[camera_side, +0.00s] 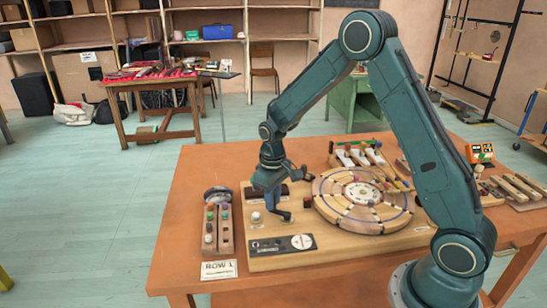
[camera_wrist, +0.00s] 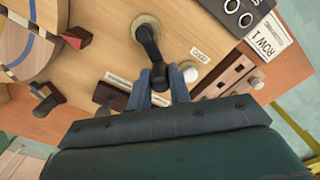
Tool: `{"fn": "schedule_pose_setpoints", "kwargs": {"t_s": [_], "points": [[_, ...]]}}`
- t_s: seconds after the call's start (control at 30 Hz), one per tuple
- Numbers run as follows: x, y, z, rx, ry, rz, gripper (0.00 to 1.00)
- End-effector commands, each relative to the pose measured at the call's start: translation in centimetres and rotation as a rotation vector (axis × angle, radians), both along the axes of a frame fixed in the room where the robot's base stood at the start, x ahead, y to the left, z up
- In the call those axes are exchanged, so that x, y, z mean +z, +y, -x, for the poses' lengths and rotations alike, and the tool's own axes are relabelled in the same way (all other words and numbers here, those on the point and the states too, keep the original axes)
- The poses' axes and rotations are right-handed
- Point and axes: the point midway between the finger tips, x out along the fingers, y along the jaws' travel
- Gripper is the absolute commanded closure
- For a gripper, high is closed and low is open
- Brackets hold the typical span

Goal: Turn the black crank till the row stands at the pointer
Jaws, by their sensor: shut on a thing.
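In the wrist view the black crank (camera_wrist: 146,42) runs from a pale round hub down to a dark grip, which lies between the fingers of my gripper (camera_wrist: 160,88). My gripper is shut on this grip. In the side view my gripper (camera_side: 276,208) is low over the left part of the wooden board, and it largely hides the crank. The round segmented wooden wheel (camera_side: 341,214) lies flat to its right, with pegs and a pale centre. A dark block with a red end (camera_wrist: 76,38) sits by the wheel's rim; I cannot tell if it is the pointer.
A card reading ROW 1 (camera_side: 219,269) lies at the table's front left, below a wooden peg rack (camera_side: 225,231). A white knob (camera_wrist: 190,72) stands close beside my gripper. A dark panel (camera_side: 281,245) lies at the board's front. Bars and tools crowd the back right.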

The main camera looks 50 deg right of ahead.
Motion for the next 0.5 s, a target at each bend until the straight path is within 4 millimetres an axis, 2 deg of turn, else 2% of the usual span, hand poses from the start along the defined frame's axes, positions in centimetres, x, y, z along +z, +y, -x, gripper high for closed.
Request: {"fn": "schedule_pose_setpoints", "kwargs": {"t_s": [0.5], "points": [[0.12, 0.22, -0.02, 0.045, -0.003, 0.0, 1.0]]}}
